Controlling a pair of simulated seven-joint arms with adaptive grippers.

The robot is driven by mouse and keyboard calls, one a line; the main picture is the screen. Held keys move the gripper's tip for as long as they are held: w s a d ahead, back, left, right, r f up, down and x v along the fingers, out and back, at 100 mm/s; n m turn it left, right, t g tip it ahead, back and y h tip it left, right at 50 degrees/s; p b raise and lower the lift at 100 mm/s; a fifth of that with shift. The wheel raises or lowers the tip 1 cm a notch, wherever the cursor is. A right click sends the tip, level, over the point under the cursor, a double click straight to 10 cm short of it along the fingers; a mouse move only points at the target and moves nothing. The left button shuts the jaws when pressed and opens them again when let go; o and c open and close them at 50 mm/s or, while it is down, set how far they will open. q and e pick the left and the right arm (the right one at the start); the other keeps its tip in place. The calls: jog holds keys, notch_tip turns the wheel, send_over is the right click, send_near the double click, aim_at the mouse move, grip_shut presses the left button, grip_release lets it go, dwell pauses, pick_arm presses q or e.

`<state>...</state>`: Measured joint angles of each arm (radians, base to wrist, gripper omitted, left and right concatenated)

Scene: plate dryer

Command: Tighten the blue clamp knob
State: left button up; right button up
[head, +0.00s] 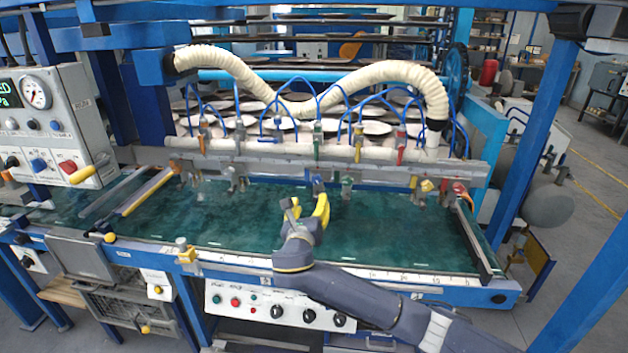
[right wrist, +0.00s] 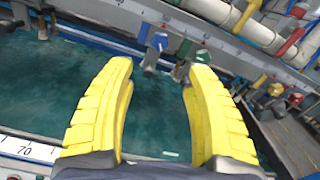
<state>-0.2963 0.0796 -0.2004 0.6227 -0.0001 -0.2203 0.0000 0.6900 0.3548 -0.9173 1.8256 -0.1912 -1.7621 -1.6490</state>
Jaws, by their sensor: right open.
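The blue clamp knob (head: 318,186) sits on a small metal clamp along the rail at the back of the green bed, near the middle. In the right wrist view the blue knob (right wrist: 159,41) is beyond the fingertips, roughly between them in the picture. My right gripper (head: 307,207) is over the green bed, just in front of the blue knob. Its yellow fingers (right wrist: 160,68) are spread wide with nothing between them, apart from the knob. My left gripper does not show.
A green knob (head: 347,182) is close to the right of the blue one. Yellow (head: 427,186) and red (head: 460,188) knobs are farther right. A pipe manifold (head: 290,147) with small valves runs above the clamps. The green bed (head: 220,215) is largely clear.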

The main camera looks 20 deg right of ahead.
aim_at(316, 180)
jog(key=x, duration=1.4)
jog(key=shift+w, duration=0.25)
grip_shut()
